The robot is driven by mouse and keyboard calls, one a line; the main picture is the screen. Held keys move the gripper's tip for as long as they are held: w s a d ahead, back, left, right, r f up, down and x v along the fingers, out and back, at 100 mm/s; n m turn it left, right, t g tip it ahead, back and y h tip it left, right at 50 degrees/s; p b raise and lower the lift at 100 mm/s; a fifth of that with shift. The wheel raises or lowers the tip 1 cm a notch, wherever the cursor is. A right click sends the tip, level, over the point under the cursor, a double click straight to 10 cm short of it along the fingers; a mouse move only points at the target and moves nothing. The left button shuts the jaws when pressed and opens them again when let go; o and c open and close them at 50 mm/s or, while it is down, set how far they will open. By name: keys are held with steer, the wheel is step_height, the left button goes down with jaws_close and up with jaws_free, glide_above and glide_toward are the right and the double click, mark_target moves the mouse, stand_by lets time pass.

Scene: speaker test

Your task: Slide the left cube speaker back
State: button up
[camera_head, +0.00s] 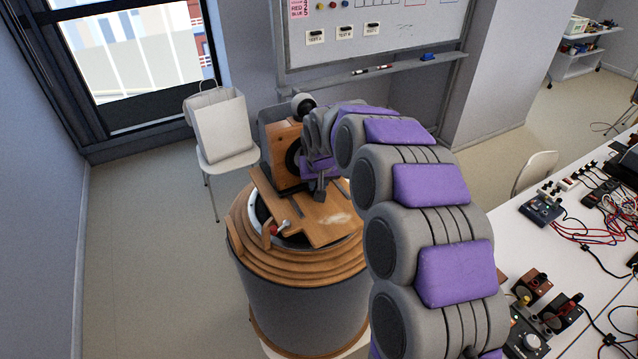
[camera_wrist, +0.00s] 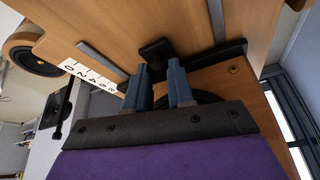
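The left cube speaker (camera_head: 281,152) is a wooden box with a black round cone, at the back of the wooden platform (camera_head: 338,229) on a round stand. My gripper (camera_head: 319,190) is low in front of it, to the right of its cone. In the wrist view, my gripper's two blue-grey fingers (camera_wrist: 159,85) are apart, with nothing clearly held between them. The speaker's wooden face (camera_wrist: 238,82) and part of its dark cone show behind them. A black knob-like block (camera_wrist: 155,50) is by the fingertips. Contact cannot be told.
The platform carries grey rails and a white number scale (camera_wrist: 92,75). Another round black cone (camera_wrist: 32,55) shows at the wrist view's left. A red-tipped lever (camera_head: 275,230) is at the platform's front left. A white chair (camera_head: 220,130) and whiteboard (camera_head: 370,30) stand behind; a cluttered table (camera_head: 570,260) is right.

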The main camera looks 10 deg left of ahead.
steer(key=shift+o, duration=1.4)
steer(key=shift+w+a, duration=0.2)
steer(key=shift+o, duration=0.7)
steer(key=shift+s+a, duration=0.1)
steer(key=shift+s+d+r, duration=0.1)
steer(key=shift+d+r, duration=0.1)
steer(key=shift+d, duration=0.05)
steer(key=v, duration=1.6)
steer(key=shift+a+r+p, duration=0.2)
steer(key=shift+r+p, duration=0.15)
steer(key=shift+r, duration=0.05)
steer(key=shift+s, duration=0.1)
